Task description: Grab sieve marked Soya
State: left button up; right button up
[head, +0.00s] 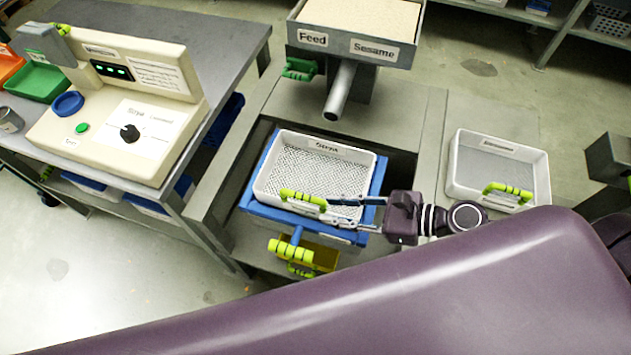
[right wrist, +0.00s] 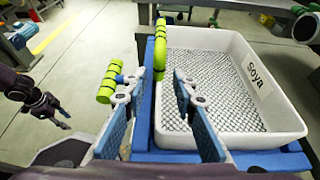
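The white sieve (head: 262,188) labelled Soya, with a mesh floor, sits in a blue frame (head: 250,205) at the centre of the head view. It also shows in the right wrist view (right wrist: 290,115). Its lime-green handle (head: 303,199) is on the near side. My right gripper (head: 328,210) is open at this handle. In the right wrist view, the handle (right wrist: 160,48) stands ahead between the two spread fingers (right wrist: 153,88), with no visible grip on it. My left gripper (right wrist: 47,105) appears small at the left of the right wrist view; its finger opening is unclear.
A second white sieve (head: 456,175) with a lime handle sits to the right. A blue lever with a lime grip (head: 280,249) juts out below the frame. The feed hopper (head: 350,50) and its metal spout (head: 339,92) are behind. A control panel (head: 110,130) stands left.

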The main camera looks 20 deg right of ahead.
aim_at(310, 207)
jog(key=p+x, duration=0.2)
jog(key=x, duration=0.4)
jog(key=shift+w+a, duration=0.1)
jog(key=shift+a, duration=0.1)
jog(key=shift+w+a+f, duration=0.2)
jog(key=shift+a+f, duration=0.05)
jog(key=shift+a, duration=0.1)
grip_shut()
